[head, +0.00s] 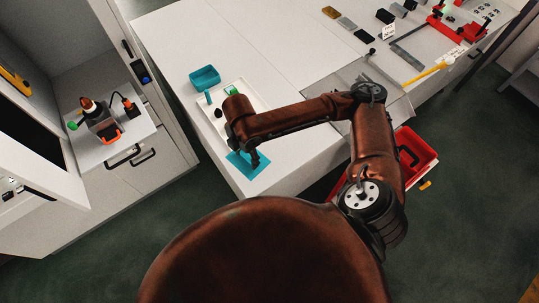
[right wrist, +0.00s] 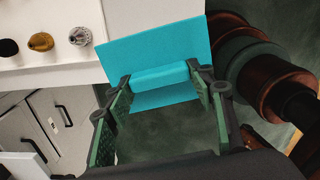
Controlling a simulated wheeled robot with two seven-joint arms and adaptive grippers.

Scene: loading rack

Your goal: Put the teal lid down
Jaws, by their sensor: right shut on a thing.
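The teal lid (head: 240,167) is a flat rectangular plate near the front left edge of the white table in the head view. In the right wrist view the lid (right wrist: 152,45) shows with its raised bar handle between the two fingers. My right gripper (head: 253,156) is shut on this handle; its fingers also show in the wrist view (right wrist: 165,88). Dark green floor shows past the lid there, so the lid appears to be at or over the table edge. I cannot tell its height. My left gripper is not in view.
An open teal box (head: 205,76) stands on the table behind a white tray (head: 247,88) with small parts. Knobs, one gold (right wrist: 41,41), show in the wrist view. A red crate (head: 416,145) is right of my arm. The table's back left is clear.

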